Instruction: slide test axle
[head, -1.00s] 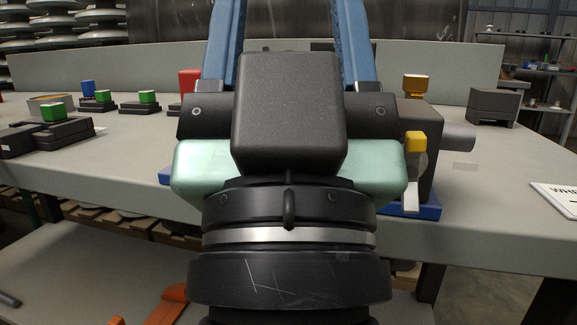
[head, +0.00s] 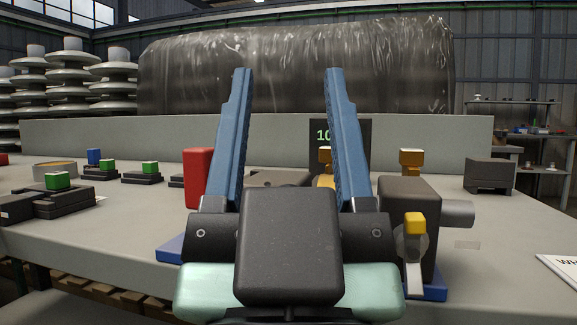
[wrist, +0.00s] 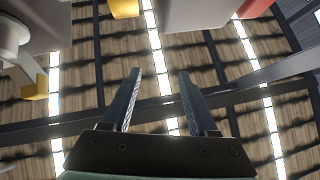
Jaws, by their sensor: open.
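My gripper (head: 287,75) is open and empty in the head view, its two blue fingers standing apart and pointing up. It also shows open in the wrist view (wrist: 160,75). Behind it on the bench is a fixture on a blue base (head: 428,292). The fixture has a dark block (head: 408,190) with a grey cylinder (head: 457,213) sticking out to the right, which may be the axle. A lever with a yellow knob (head: 415,223) is on its front; the yellow knob also shows in the wrist view (wrist: 36,88). My gripper hides the fixture's middle.
A red block (head: 197,178) stands left of the fingers. Dark blocks with green tops (head: 57,181) lie on the left of the bench (head: 100,245). A dark holder (head: 489,176) and a white sign (head: 560,268) are on the right. A grey backboard (head: 90,140) runs behind.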

